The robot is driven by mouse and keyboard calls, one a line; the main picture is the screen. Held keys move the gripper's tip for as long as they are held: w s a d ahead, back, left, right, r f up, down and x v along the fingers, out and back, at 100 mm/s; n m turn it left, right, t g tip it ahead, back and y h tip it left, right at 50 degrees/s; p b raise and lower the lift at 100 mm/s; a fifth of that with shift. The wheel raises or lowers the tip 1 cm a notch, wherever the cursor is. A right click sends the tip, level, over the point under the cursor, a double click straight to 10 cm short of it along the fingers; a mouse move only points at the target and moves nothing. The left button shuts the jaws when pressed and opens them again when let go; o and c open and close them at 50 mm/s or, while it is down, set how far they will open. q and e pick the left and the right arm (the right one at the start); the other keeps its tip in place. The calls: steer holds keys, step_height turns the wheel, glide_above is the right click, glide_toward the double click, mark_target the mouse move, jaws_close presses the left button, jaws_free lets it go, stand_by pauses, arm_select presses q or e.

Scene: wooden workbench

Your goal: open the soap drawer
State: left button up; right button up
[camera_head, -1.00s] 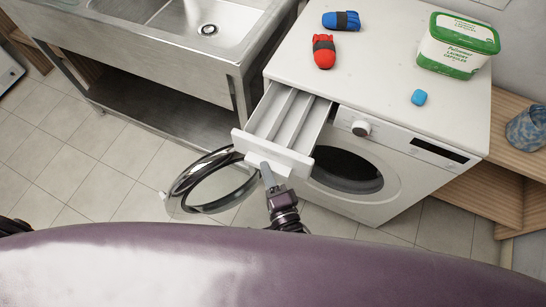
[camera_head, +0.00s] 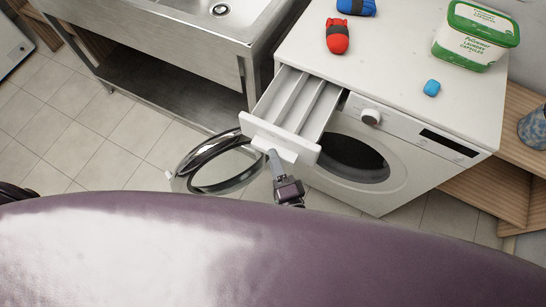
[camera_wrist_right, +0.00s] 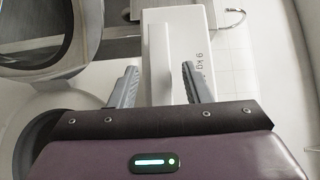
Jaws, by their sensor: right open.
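The soap drawer (camera_head: 297,103) of the white washing machine (camera_head: 400,95) is pulled well out, and its inner compartments show from above. Its white front (camera_head: 280,138) faces me; the front also shows in the wrist view (camera_wrist_right: 188,45). My right gripper (camera_head: 272,158) is at the drawer front, near its lower edge. In the wrist view its two fingers (camera_wrist_right: 157,80) are spread, with the white handle part (camera_wrist_right: 159,58) between them. I cannot tell whether they touch it. My left gripper is not clearly in view; only a dark part shows at the left edge.
The round machine door (camera_head: 215,165) hangs open left of the drawer. A metal sink bench (camera_head: 165,35) stands to the left.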

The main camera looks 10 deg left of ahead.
steer(key=v, duration=0.6)
steer(key=shift+s, duration=0.25)
steer(key=shift+d, duration=0.1)
steer(key=s+d+f+n+g+h, duration=0.1)
steer(key=s+d+f+n+g, duration=0.15)
steer(key=f, duration=0.65)
steer(key=s+d+f+n+g+h, duration=0.2)
steer(key=d+f+n+g, duration=0.15)
steer(key=f, duration=0.65)
steer(key=s+d+f+n+g+h, duration=0.1)
steer(key=s+d+f+n+g, duration=0.2)
steer(key=f, duration=0.6)
steer(key=s+d+f+n+g+h, duration=0.2)
steer(key=s+d+f, duration=0.3)
steer(key=d, duration=0.3)
steer(key=s+d+f+n+g+h, duration=0.2)
steer(key=s+d+f+n+g, duration=0.2)
steer(key=s+d+f, duration=0.2)
steer(key=shift+s+d+f, duration=0.25)
steer(key=shift+d+f, duration=0.5)
steer(key=shift+d, duration=0.15)
